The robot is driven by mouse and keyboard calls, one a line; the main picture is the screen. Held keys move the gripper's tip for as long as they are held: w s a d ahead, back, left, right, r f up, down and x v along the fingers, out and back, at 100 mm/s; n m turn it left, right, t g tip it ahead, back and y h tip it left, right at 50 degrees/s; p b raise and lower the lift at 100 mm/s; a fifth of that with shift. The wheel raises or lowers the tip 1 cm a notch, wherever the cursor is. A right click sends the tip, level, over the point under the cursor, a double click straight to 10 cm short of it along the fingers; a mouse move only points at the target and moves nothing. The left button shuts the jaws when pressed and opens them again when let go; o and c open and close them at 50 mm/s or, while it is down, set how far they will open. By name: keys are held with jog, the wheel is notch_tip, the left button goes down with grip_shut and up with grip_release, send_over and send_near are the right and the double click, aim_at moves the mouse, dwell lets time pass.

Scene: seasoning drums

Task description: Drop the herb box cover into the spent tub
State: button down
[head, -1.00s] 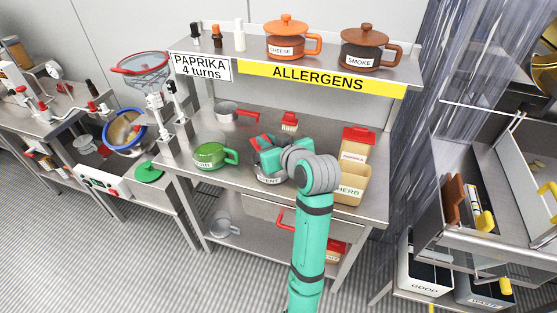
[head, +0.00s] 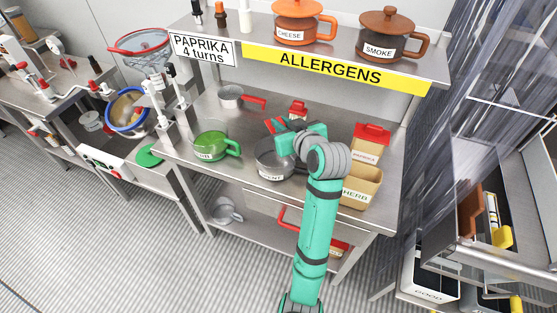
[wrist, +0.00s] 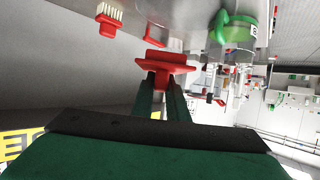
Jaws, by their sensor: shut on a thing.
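My gripper (head: 277,127) is shut on the red herb box cover (wrist: 166,65), which shows between the fingertips in the wrist view. In the head view only a bit of red shows at the fingers. The gripper is above the back part of the grey spent tub (head: 268,160), whose label is partly hidden by my arm. Whether the cover is directly over the tub's opening I cannot tell. The tan herb box (head: 359,188) stands open at the right of the table.
The paprika box (head: 368,146) with a red lid stands behind the herb box. A green pot (head: 211,146) is left of the tub. A red brush (head: 298,109) and red-handled pan (head: 232,97) lie behind. The allergens shelf (head: 330,68) overhangs the back.

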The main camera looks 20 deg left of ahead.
jog(key=shift+f, duration=1.3)
jog(key=c, duration=1.7)
grip_release()
jog(key=shift+o, duration=0.2)
jog(key=shift+s+d+r, duration=0.2)
jog(key=shift+s+d, duration=0.05)
jog(key=shift+d, duration=0.05)
jog(key=v, duration=1)
jog(key=shift+a+f, duration=0.1)
